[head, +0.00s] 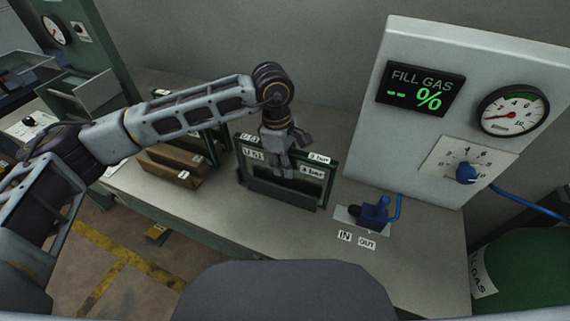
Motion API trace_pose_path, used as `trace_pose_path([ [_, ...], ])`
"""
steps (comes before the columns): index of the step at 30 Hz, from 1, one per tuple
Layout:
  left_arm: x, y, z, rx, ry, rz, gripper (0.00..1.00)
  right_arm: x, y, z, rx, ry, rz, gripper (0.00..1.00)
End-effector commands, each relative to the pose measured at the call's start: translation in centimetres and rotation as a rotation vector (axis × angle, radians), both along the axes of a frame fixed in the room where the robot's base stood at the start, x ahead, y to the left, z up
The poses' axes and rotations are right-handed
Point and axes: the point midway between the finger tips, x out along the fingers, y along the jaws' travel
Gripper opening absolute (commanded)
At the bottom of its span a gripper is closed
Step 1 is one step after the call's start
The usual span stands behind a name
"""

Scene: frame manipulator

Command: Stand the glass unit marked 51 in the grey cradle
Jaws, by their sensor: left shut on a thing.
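A glass unit with a dark green frame (329,181) stands upright on the bench, centre, its lower part behind the low front wall of a dark grey cradle (280,193). My left gripper (283,168) comes down from above at the unit's top middle and is shut on the unit. The fingers hide part of the glass. Whether the unit's bottom edge rests on the cradle floor is hidden. My right gripper is not in view.
A brown rack (172,172) and dark framed panels stand left on the bench, partly behind my left arm. A blue valve (376,212) with IN and OUT labels sits right of the cradle. A fill gas panel (440,105) stands behind it. The bench front is clear.

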Motion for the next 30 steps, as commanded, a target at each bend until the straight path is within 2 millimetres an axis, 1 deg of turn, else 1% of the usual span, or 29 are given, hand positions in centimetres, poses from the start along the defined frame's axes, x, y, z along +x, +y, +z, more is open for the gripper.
trace_pose_path([
  [18,0.02,-0.05,-0.04,-0.002,-0.002,-0.001,0.00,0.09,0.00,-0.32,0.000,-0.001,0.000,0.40],
  [19,0.02,-0.05,-0.05,-0.002,-0.002,-0.001,0.21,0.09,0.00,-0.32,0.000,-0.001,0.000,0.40],
  [24,0.01,-0.03,-0.09,-0.001,-0.001,0.000,0.42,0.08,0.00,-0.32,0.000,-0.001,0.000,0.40],
  [25,0.01,-0.03,-0.09,-0.001,-0.001,0.000,0.45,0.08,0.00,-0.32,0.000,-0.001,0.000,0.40],
  [30,0.00,-0.02,-0.13,0.000,-0.001,0.000,0.45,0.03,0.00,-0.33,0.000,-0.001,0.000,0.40],
])
